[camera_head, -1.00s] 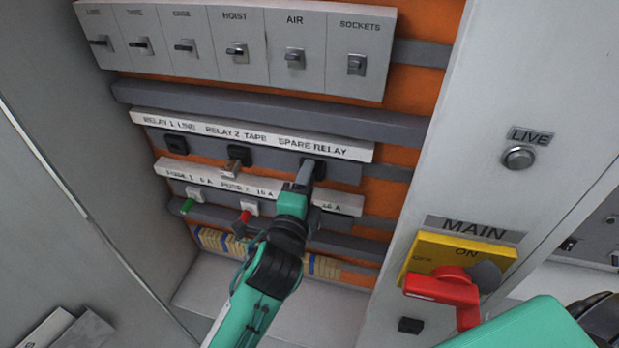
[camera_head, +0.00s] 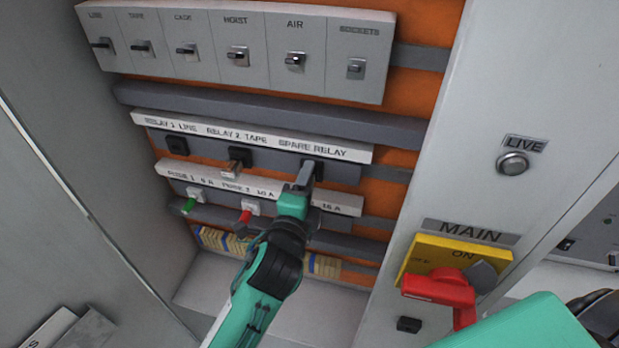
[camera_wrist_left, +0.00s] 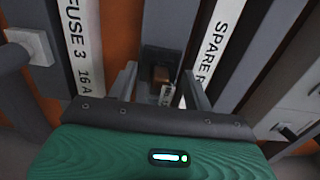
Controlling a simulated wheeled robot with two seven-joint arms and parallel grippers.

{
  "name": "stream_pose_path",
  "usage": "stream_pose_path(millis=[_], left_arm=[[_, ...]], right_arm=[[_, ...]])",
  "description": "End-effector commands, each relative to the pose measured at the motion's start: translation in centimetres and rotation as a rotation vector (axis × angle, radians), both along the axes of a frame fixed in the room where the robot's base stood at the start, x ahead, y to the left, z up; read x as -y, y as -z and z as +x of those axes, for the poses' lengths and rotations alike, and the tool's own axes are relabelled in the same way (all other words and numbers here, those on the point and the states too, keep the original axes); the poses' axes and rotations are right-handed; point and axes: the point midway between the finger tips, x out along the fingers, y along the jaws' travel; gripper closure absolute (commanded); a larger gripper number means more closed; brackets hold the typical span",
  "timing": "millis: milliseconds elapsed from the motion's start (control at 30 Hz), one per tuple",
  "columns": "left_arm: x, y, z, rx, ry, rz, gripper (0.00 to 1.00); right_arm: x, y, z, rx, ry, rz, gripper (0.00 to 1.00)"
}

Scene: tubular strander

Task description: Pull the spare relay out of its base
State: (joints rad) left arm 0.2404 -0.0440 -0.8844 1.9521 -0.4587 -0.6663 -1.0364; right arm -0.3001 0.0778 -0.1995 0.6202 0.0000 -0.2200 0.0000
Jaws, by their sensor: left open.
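The spare relay (camera_wrist_left: 161,75) shows in the left wrist view as a small brown block with a pale label, seated in its dark base (camera_wrist_left: 158,55). My left gripper (camera_wrist_left: 158,88) is open, with one finger on each side of the relay and visible gaps between. In the head view my left gripper (camera_head: 304,174) reaches up to the black base (camera_head: 318,168) under the SPARE RELAY label (camera_head: 312,147), and its fingers hide the relay there. Whether the fingertips reach past the relay's face I cannot tell. My right gripper is not in view.
The red main switch handle (camera_head: 440,288) juts out at right.

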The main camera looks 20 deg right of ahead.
Motion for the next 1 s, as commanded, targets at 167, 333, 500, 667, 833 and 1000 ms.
stream_pose_path(millis=[167,333,500,667,833,1000], left_arm=[[0.0,0.0,0.0,0.0,0.0,0.0,0.49],[0.0,0.0,0.0,0.0,0.0,0.0,0.65],[0.0,0.0,0.0,0.0,0.0,0.0,0.98],[0.0,0.0,0.0,0.0,0.0,0.0,1.0],[-0.4,0.0,-0.5,0.001,0.0,0.001,1.0],[-0.7,0.0,-1.1,0.0,0.0,0.0,1.0]], right_arm=[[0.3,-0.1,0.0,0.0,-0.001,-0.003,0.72],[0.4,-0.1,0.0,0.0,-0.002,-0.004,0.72],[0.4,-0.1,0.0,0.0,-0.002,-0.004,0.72],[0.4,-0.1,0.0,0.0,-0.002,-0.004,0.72],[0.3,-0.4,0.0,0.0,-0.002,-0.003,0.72],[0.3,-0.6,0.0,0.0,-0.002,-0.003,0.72]])
